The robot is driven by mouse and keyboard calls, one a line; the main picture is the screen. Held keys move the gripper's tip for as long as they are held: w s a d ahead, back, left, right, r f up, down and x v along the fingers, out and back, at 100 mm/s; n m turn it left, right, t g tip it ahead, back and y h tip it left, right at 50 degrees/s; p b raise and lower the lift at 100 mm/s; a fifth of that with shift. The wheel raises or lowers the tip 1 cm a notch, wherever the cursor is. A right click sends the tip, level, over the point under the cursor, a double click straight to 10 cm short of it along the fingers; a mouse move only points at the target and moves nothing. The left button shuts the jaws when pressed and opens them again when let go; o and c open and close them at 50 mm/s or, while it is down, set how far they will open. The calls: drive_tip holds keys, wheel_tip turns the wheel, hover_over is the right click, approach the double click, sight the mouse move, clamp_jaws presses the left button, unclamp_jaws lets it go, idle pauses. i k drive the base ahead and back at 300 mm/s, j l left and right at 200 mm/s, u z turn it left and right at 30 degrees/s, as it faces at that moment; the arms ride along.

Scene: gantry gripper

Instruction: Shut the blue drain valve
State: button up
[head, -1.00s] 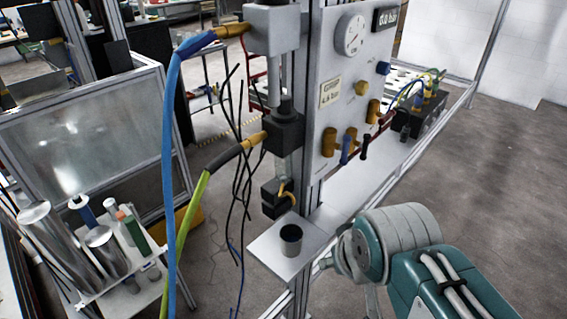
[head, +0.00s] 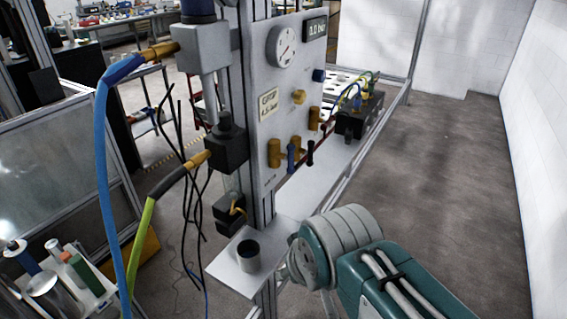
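The pneumatic panel (head: 262,75) stands upright in the middle of the head view. The blue drain valve's lever (head: 291,158) hangs near its lower edge, pointing about straight down, among brass valve bodies (head: 274,153). A dark red lever (head: 310,153) is just to its right, with a red bar or pipe slanting up beside it. My arm's teal and grey links fill the lower right, in front of and below the panel. My gripper itself is not visible, so its opening and its distance from the valve cannot be seen.
The gantry's black gripper (head: 229,214) hangs left of the panel, above a shelf with a metal cup (head: 248,256). A blue hose (head: 102,190) and loose black cables hang further left. A black manifold box (head: 360,112) sits behind. Open floor (head: 450,180) lies right.

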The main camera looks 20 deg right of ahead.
sight(291, 148)
drive_tip(key=k+l, duration=0.1)
drive_tip(key=l, duration=0.9)
drive_tip(key=k+l, duration=0.15)
drive_tip(key=l, duration=0.3)
drive_tip(key=i+l+u, duration=0.05)
